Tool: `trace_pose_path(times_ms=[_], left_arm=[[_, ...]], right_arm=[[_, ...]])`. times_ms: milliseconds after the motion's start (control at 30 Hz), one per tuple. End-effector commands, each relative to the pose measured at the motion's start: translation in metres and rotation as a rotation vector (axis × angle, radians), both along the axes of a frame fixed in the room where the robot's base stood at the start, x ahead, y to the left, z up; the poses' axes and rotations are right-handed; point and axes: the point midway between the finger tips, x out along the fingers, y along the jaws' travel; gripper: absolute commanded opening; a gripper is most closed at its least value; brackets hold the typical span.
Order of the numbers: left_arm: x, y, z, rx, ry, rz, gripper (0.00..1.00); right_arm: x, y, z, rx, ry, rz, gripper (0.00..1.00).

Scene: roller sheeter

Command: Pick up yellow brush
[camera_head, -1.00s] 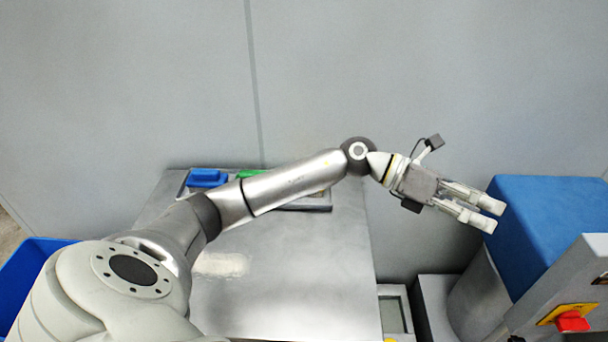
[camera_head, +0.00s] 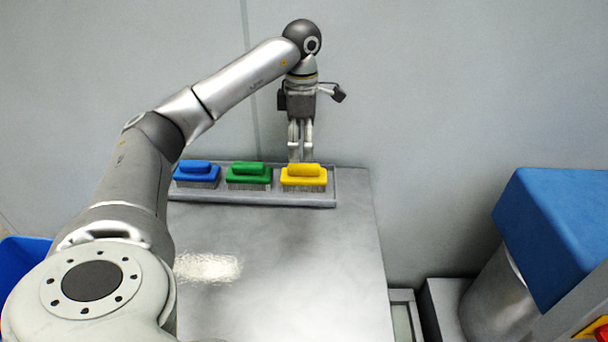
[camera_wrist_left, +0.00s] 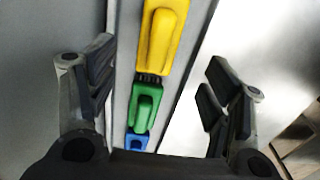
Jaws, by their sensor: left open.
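The yellow brush (camera_head: 304,177) sits bristles down at the right end of a grey tray (camera_head: 250,202) on a metal table. My left gripper (camera_head: 300,156) is open and empty, pointing down just behind and above the yellow brush in the head view. In the left wrist view the yellow brush (camera_wrist_left: 160,38) lies beyond the space between the open fingers (camera_wrist_left: 157,95), with no finger seen touching it. My right gripper is not in view.
A green brush (camera_head: 248,175) and a blue brush (camera_head: 196,174) stand left of the yellow one in the same tray. The metal table (camera_head: 290,270) is clear in front. A grey wall (camera_head: 440,90) is behind. A blue-topped machine (camera_head: 555,225) stands at the right.

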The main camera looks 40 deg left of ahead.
Motion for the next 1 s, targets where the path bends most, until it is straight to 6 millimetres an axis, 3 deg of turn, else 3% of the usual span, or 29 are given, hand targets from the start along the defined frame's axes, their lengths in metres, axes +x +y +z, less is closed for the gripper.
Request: trace_pose_path(times_ms=[267,533,867,1000], left_arm=[[0.001,-0.001,-0.025,-0.001,0.001,0.0,0.73],[0.003,-0.002,-0.064,-0.001,0.002,0.0,0.73],[0.004,-0.002,-0.071,-0.002,-0.003,0.0,0.73],[0.004,-0.002,-0.071,-0.002,-0.003,0.0,0.55]], right_arm=[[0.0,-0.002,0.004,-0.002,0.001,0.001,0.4],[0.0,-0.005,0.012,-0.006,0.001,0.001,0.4],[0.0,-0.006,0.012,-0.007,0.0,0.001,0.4],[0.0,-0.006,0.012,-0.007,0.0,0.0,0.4]])
